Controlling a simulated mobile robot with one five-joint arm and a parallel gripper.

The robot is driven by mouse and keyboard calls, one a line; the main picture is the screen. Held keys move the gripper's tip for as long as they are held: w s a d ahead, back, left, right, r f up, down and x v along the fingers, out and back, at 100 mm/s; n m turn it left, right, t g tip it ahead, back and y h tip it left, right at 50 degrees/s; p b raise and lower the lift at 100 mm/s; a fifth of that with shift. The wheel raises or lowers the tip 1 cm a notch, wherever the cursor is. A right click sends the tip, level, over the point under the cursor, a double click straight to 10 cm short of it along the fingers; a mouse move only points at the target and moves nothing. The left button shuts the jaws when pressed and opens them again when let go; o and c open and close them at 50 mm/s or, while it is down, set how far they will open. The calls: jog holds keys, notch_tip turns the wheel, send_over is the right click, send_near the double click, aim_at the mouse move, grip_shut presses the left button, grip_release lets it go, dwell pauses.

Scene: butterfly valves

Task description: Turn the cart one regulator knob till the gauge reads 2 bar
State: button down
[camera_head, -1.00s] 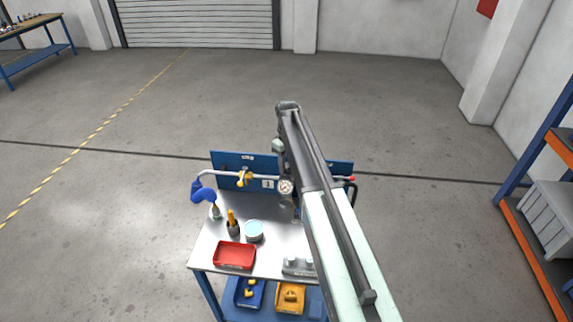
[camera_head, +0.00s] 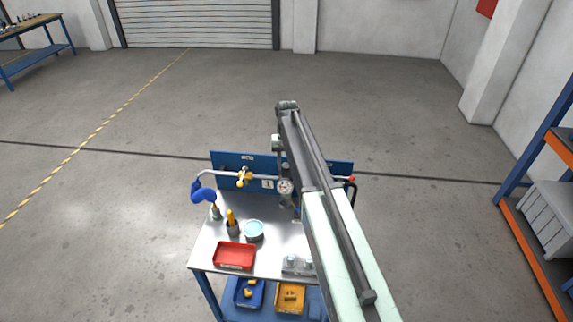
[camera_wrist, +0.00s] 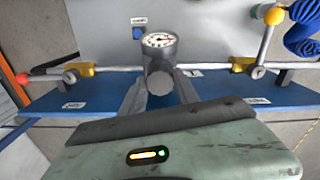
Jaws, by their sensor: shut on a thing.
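Cart one's blue back panel (camera_head: 228,160) carries a pipe and a label "1" (camera_head: 267,184). The round white-faced gauge (camera_head: 285,187) shows on the pipe, just left of my arm. The gauge also shows in the wrist view (camera_wrist: 158,40), too small to read surely. The grey regulator knob (camera_wrist: 160,82) is below the gauge there, between my two fingers. My gripper (camera_wrist: 160,92) is shut on the knob, with a finger at each side. In the head view my arm hides much of the gripper and the knob.
The cart top holds a red tray (camera_head: 234,256), a round tin (camera_head: 254,231) and a fitting block (camera_head: 298,265). Shelving stands at right; the floor behind is clear.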

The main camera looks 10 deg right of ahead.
aim_at(286, 165)
dwell(0.6)
jog(key=c, duration=0.9)
grip_release()
notch_tip(286, 165, up, 8)
jog(key=p, duration=0.8)
jog(key=shift+f, duration=0.1)
